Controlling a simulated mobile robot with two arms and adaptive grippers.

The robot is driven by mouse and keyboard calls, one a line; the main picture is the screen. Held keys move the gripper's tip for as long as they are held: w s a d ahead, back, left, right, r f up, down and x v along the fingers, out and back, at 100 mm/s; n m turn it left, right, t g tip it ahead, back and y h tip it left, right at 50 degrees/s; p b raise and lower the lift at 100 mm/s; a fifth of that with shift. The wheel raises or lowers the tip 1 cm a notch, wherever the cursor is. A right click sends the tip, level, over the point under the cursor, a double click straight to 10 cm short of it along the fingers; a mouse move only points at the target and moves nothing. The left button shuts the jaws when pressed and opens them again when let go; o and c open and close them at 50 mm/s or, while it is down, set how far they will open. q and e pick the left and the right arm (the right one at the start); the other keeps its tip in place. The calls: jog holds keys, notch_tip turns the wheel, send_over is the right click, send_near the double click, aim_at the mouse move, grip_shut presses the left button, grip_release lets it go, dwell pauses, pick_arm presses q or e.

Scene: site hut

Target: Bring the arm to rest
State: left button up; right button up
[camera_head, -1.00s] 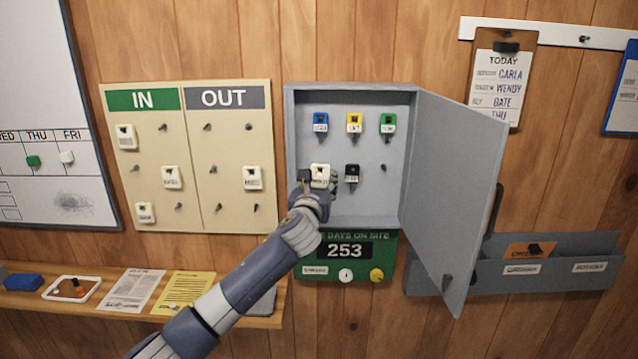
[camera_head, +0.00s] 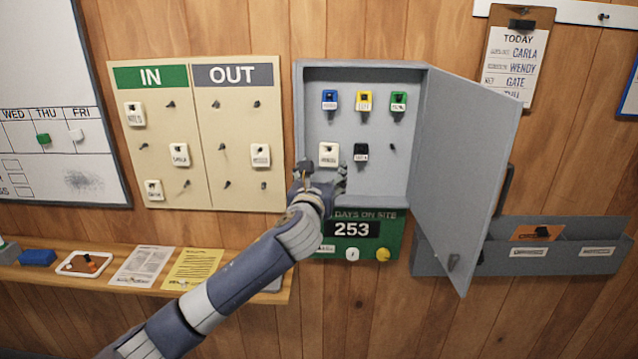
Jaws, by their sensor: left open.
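My left gripper (camera_head: 321,179) is open at the lower left of the open grey key cabinet (camera_head: 421,72). Its fingers stand apart just below a white key tag (camera_head: 328,154) that hangs on a hook, and I see nothing held between them. My left arm reaches up to it from the bottom left. A black tag (camera_head: 361,152) hangs to the right of the white one. Blue (camera_head: 329,100), yellow (camera_head: 364,101) and green (camera_head: 398,101) tags hang in the row above. My right gripper is not in view.
The cabinet door (camera_head: 465,180) stands open to the right. The IN/OUT board (camera_head: 198,135) with several white tags is on the left. Below are a green sign (camera_head: 390,228) reading 253, a shelf (camera_head: 130,283) with papers, and a grey wall holder (camera_head: 570,262) at right.

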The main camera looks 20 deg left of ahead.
pick_arm(q)
jog(key=s+d+f+n+g+h, duration=0.1)
jog(key=s+d+f+n+g, duration=0.15)
jog(key=s+f+n, duration=0.75)
jog(key=s+d+f+n+g, duration=0.1)
jog(key=s+f+n+g, duration=0.4)
jog(key=s+f, duration=0.7)
jog(key=s+f+n+g+h, duration=0.1)
jog(key=s+f+n+g, duration=0.1)
jog(key=s+f+n, duration=0.35)
jog(key=s+a+f+n+g, duration=0.1)
jog(key=s+f+n+g, duration=0.15)
jog(key=s+n, duration=0.6)
jog(key=s+f+n+g+h, duration=0.1)
jog(key=s+f+n+g, duration=0.3)
jog(key=s, duration=0.7)
notch_tip(320, 180, down, 28)
jog(key=s+b, duration=0.2)
jog(key=s+a+f+m+b, duration=0.1)
jog(key=s+a+f, duration=0.2)
jog(key=s+f, duration=1.4)
notch_tip(320, 180, down, 2)
jog(key=shift+f+g+b, duration=0.1)
jog(key=shift+g+b, duration=0.2)
jog(key=shift+g, duration=0.1)
